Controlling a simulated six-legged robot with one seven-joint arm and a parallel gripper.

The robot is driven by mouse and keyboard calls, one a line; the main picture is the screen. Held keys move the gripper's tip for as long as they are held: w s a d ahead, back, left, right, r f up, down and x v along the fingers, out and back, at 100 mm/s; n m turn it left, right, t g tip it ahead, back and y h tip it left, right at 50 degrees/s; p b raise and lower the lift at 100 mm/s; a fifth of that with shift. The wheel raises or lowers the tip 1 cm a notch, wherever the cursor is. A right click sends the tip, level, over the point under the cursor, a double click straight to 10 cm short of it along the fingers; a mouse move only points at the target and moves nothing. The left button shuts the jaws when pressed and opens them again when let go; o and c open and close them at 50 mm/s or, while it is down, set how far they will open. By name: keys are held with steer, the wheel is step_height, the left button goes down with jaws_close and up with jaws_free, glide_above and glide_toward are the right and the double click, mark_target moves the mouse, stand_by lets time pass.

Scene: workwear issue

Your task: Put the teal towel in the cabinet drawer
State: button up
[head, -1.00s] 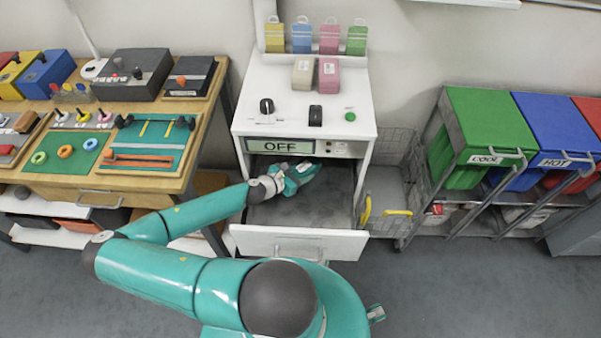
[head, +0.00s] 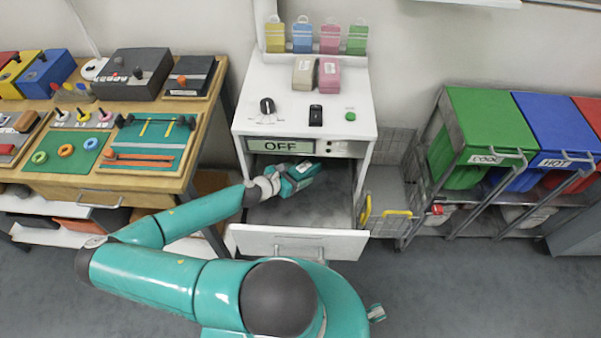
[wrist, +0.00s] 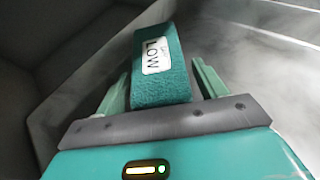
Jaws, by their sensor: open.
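The teal towel (wrist: 163,90) shows in the wrist view as a folded strip with a white "LOW" label. It stands between the two fingers of my gripper (wrist: 160,84). The fingers are apart, with a narrow gap visible beside the towel on the right. In the head view my gripper (head: 298,174) is inside the open cabinet drawer (head: 300,242), at its back left, under the "OFF" display. There the towel is hard to tell from my teal gripper. I cannot tell whether the towel touches the drawer floor.
The white cabinet (head: 345,100) has a knob, a dark switch and a green button on top. A wooden bench (head: 110,182) with panels stands at left. A wire basket with yellow handles (head: 396,212) and a green bin (head: 490,118) stand at right. The drawer's middle and right are clear.

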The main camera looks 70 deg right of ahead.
steer(key=v, duration=1)
steer(key=shift+a, duration=0.15)
